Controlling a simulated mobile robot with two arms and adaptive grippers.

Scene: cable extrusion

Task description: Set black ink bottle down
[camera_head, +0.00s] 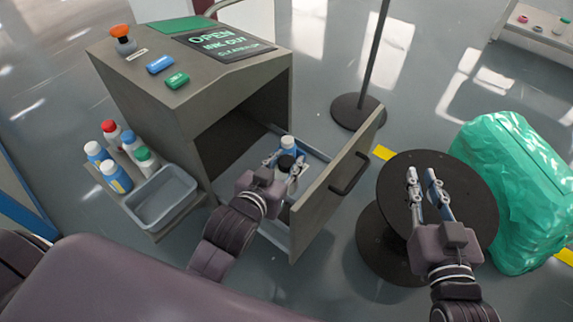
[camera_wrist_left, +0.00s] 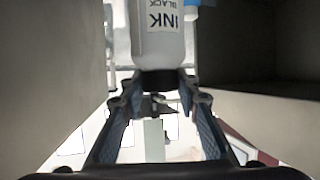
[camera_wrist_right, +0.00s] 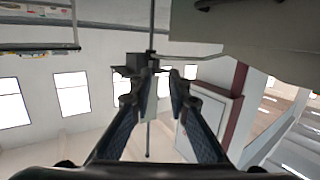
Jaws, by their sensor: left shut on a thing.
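The black ink bottle (camera_wrist_left: 160,35) is white with a black cap and a label reading INK BLACK. In the left wrist view it appears upside down, its cap between my fingers. In the head view its dark cap (camera_head: 287,163) shows inside the open drawer (camera_head: 318,214). My left gripper (camera_head: 285,170) reaches into the drawer and is shut on the cap. Whether the bottle touches the drawer floor is hidden. A blue-capped bottle (camera_head: 287,146) stands just behind it.
Several ink bottles (camera_head: 116,176) stand on a side shelf beside a grey bin (camera_head: 162,197) at the left. The drawer front (camera_head: 335,190) stands close to the right of my left gripper. A green bag (camera_head: 520,190) lies at the right.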

